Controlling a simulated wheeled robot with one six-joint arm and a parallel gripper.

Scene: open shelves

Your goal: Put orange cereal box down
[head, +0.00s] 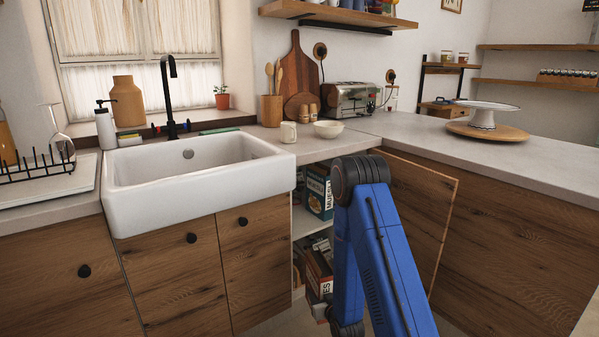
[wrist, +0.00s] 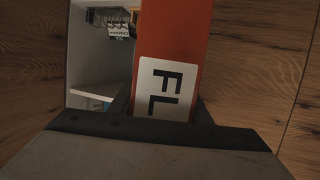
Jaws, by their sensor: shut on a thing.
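The orange cereal box (wrist: 173,30) stands out in the wrist view as an orange-red panel with a white label reading "FL". My gripper (wrist: 167,112) is shut on it at the bottom of the wrist view, and its dark fingers are mostly hidden. Beyond the box to the left is the open cabinet with a white shelf (wrist: 97,96). In the head view my blue arm reaches down by the open cabinet, and I cannot make out the gripper or the held box there.
The cabinet holds a blue muesli box (head: 318,192) on an upper level and more boxes (head: 319,272) lower down. An open wooden door (head: 425,205) stands right of my arm. The counter (head: 410,128) has a toaster (head: 350,99), a white bowl (head: 328,129) and a cake stand (head: 484,117).

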